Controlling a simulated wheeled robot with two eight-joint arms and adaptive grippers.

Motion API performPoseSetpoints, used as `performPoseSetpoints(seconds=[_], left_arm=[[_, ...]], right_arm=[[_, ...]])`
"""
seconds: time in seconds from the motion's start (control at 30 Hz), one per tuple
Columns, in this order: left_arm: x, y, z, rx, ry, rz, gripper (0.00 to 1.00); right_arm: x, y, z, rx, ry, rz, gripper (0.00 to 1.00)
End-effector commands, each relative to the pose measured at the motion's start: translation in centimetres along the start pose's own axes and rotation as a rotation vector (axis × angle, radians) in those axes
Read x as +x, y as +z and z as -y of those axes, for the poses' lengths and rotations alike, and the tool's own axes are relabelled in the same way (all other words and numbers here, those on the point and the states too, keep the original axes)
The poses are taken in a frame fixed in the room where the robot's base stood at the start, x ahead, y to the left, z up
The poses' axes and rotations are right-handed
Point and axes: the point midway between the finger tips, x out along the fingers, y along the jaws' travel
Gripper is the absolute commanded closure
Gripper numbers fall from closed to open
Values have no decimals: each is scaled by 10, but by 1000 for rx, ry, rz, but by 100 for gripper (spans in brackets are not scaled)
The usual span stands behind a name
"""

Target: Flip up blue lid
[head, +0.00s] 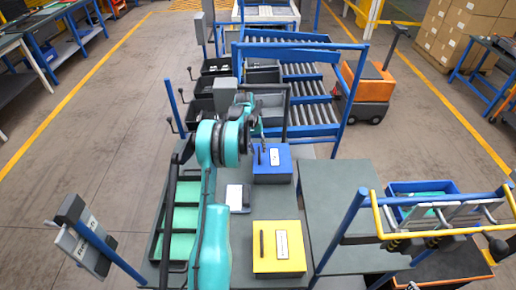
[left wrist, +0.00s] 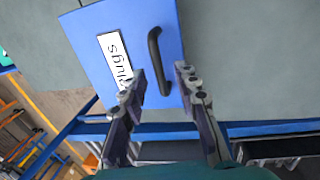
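The blue lid (head: 280,174) tops a box on the grey bench. It looks shut and flat. In the left wrist view the blue lid (left wrist: 90,40) carries a white label reading "Plugs" and a black bar handle (left wrist: 154,50). My left gripper (head: 259,150) is at the far left part of the lid. In the left wrist view my left gripper (left wrist: 160,72) is open, with its fingers apart on either side of the handle's near end. I cannot tell whether they touch it. My right gripper is not in view.
A yellow-lidded box (head: 291,264) stands nearer on the bench, with a small white-topped device (head: 237,197) to its upper left. A black tray with green compartments (head: 178,222) lies at the left. A blue-framed roller rack (head: 305,95) stands behind. Bare bench (head: 340,195) is at the right.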

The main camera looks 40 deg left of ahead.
Motion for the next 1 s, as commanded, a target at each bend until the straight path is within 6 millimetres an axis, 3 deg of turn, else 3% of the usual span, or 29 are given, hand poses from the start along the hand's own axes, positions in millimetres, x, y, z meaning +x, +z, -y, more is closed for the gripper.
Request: performPoseSetpoints(seconds=[0.17,0.27,0.3,0.67,1.0], left_arm=[[0,0,0,0,0,0,72],[0,0,0,0,0,0,98],[0,0,0,0,0,0,100],[-4,0,-3,1,-19,0,100],[-28,0,-22,6,-201,-1,100]], right_arm=[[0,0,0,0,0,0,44],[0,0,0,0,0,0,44],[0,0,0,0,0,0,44],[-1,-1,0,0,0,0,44],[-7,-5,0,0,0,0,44]])
